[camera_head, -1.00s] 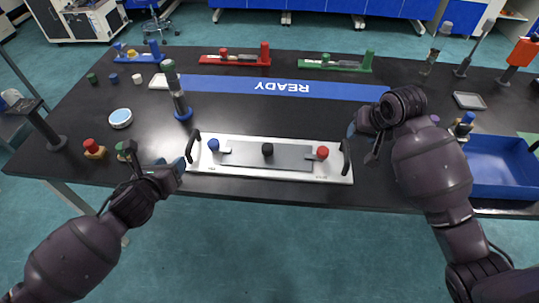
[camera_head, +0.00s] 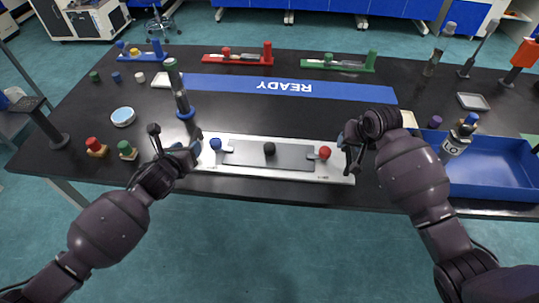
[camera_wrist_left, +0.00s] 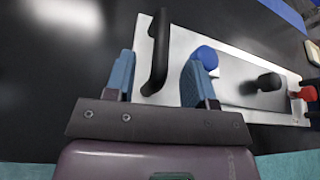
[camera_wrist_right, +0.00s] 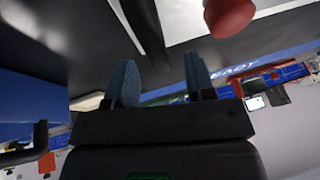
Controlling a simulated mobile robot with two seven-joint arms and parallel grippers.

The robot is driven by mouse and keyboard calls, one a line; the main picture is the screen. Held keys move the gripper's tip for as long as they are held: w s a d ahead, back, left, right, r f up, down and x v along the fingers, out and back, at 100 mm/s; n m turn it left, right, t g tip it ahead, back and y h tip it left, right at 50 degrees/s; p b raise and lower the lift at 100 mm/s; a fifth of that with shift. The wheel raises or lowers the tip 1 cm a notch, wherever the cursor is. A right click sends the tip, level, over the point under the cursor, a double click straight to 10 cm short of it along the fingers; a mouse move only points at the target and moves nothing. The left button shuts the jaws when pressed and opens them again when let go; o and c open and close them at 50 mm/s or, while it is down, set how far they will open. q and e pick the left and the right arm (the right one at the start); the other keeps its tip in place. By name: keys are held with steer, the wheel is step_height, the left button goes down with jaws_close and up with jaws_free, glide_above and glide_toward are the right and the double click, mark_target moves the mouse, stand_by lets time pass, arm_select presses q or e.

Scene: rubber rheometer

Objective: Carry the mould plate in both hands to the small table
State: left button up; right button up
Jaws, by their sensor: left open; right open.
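The mould plate (camera_head: 245,178) is a long silver plate lying flat at the near edge of the black table. It has blue, black and red knobs and a black handle at each end. My left gripper (camera_head: 187,149) is open at the left end; in the left wrist view the left handle (camera_wrist_left: 158,50) stands between its fingers. My right gripper (camera_head: 349,143) is open at the right end, partly hiding the right handle. In the right wrist view that handle (camera_wrist_right: 145,25) rises between the open fingers. I cannot make out the small table for certain.
A blue bin (camera_head: 490,185) stands right of my right arm. Red (camera_head: 96,147) and green (camera_head: 127,150) knobbed pieces sit at left. The blue READY strip (camera_head: 330,92) lies behind.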

arm_select(q)
steer(key=shift+x, duration=1.25)
arm_select(e)
steer(key=shift+x, duration=1.25)
arm_select(q)
steer(key=shift+c, duration=0.3)
arm_select(e)
steer(key=shift+c, duration=0.3)
arm_select(q)
jaws_close()
arm_select(e)
jaws_close()
arm_select(q)
steer(key=shift+d, duration=0.1)
arm_select(e)
steer(key=shift+a, duration=0.2)
arm_select(q)
steer(key=shift+r, duration=0.15)
arm_select(e)
steer(key=shift+w+r, duration=0.1)
steer(key=shift+r, duration=0.1)
